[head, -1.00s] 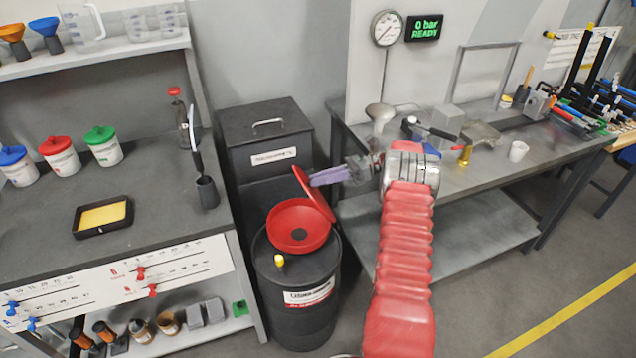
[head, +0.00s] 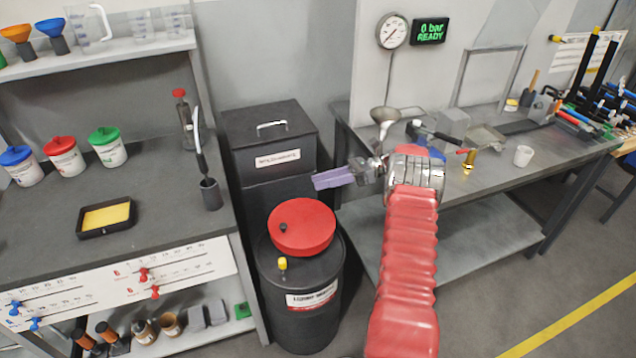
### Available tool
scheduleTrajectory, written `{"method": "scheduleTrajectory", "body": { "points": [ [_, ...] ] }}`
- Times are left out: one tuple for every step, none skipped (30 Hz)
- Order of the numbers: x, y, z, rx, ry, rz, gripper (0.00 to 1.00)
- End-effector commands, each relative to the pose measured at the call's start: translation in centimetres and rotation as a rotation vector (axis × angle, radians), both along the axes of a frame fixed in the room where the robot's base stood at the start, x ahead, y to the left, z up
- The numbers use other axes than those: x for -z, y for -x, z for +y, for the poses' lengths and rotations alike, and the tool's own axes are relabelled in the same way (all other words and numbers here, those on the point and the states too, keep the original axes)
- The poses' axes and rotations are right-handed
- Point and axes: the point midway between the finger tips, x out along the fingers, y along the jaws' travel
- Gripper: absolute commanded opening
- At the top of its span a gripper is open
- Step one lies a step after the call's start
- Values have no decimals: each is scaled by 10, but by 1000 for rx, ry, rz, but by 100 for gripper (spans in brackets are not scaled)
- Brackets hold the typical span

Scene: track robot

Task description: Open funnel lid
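The red funnel lid (head: 303,225) lies flat over the funnel on top of a black drum (head: 312,328) and hides its inside. A small dark knob or latch (head: 284,227) shows on the lid's left side. My gripper (head: 322,180) points left, with its purple fingers above and to the right of the lid, apart from it in the picture. It appears empty. The fingers overlap from this angle, so I cannot tell whether they are open or shut.
A yellow-topped cap (head: 282,264) sits on the drum's front left. A black lidded bin (head: 268,128) stands behind. A shelf bench (head: 160,215) is close on the left, and a grey workbench (head: 470,210) is on the right.

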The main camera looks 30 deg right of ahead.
Motion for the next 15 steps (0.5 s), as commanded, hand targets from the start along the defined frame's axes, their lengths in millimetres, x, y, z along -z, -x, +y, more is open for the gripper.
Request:
{"method": "scheduleTrajectory", "body": {
  "points": [
    [-2, 0, 0, 0, 0, -1, 38],
    [-4, 0, 0, 0, 0, -1, 38],
    [-6, 0, 0, 0, 0, -1, 38],
    [-9, 0, 0, -1, 2, -1, 38],
    [-12, -1, 0, -1, 2, -2, 38],
    [-17, -1, 0, -1, 2, -2, 38],
    [-21, -1, 0, -1, 2, -2, 38],
    [-25, -1, 0, 0, 2, -2, 38],
    [-31, -2, 0, 0, 2, -2, 38],
    [-36, -2, 0, 0, 3, -2, 38],
    [-41, -2, 0, 0, 3, -3, 38],
    [-48, -3, 0, 0, 3, -3, 38],
    [-53, -3, 0, 0, 3, -2, 38],
    [-59, -3, 0, 0, 3, -2, 38],
    [-65, -4, 0, 0, 3, -2, 38]
  ]
}}
